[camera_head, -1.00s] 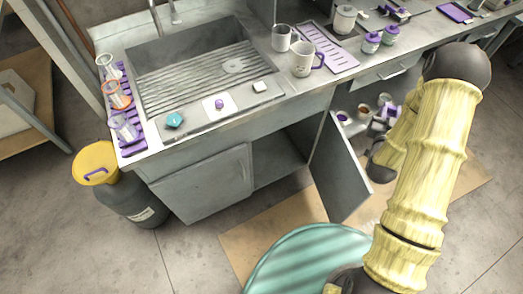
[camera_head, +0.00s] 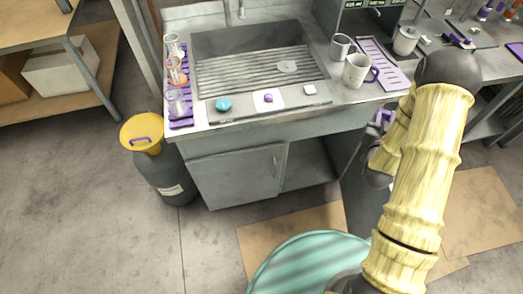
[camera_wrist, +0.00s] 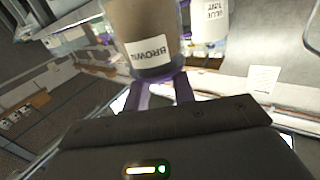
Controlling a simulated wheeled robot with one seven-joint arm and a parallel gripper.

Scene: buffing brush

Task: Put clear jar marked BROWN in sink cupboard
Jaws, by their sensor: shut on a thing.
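The clear jar marked BROWN (camera_wrist: 143,22) has brown contents and a white label, which appears upside down in the wrist view. My gripper (camera_wrist: 163,88) is shut on it with purple fingers at the jar's near end. In the head view my arm mostly hides the gripper; only a purple bit shows beside the arm, right of the sink, and the jar cannot be made out there. The sink cupboard (camera_head: 308,172) is under the sink counter. Its left door (camera_head: 235,176) is closed. Its right side is open and dark inside, with the open right door (camera_head: 357,190) partly behind my arm.
Mugs (camera_head: 357,70) and a purple rack of glassware (camera_head: 180,95) stand on the counter.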

